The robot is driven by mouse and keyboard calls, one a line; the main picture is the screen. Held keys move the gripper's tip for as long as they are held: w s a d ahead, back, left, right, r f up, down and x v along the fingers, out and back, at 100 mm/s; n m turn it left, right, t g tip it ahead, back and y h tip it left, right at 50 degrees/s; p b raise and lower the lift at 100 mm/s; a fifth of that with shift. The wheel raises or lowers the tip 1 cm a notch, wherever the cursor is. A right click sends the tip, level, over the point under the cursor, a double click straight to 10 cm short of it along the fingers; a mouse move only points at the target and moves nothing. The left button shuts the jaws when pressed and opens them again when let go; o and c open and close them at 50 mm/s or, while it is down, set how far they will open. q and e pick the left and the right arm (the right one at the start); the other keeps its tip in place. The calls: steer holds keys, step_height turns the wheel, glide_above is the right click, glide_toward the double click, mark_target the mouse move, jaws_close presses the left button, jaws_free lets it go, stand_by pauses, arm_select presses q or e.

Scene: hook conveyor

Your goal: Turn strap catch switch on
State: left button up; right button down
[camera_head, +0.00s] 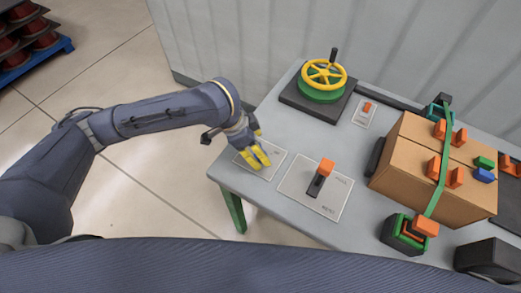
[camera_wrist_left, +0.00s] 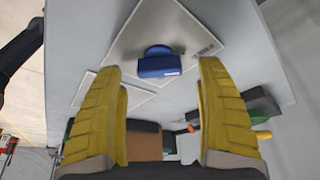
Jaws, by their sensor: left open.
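My left gripper (camera_head: 257,158) is above a pale plate (camera_head: 274,151) at the near left corner of the table. In the left wrist view, the two yellow fingers (camera_wrist_left: 162,72) are spread wide. A blue switch (camera_wrist_left: 160,66) on the pale plate (camera_wrist_left: 150,24) shows beyond and between the fingertips. No contact shows, and the switch is hidden by the gripper in the head view. A green strap (camera_head: 439,165) crosses a cardboard box (camera_head: 405,165), with a green and orange catch (camera_head: 408,234) at its near end. My right gripper is out of view.
Right of my gripper, a second plate (camera_head: 338,200) carries a lever with an orange knob (camera_head: 327,167). A yellow handwheel (camera_head: 324,73) on a dark base stands at the back. A small orange switch (camera_head: 367,108) is beside it. Orange, green and blue pieces lie on the box.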

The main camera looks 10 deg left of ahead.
arm_select(q)
steer(key=shift+x, duration=1.15)
steer(key=c, duration=1.2)
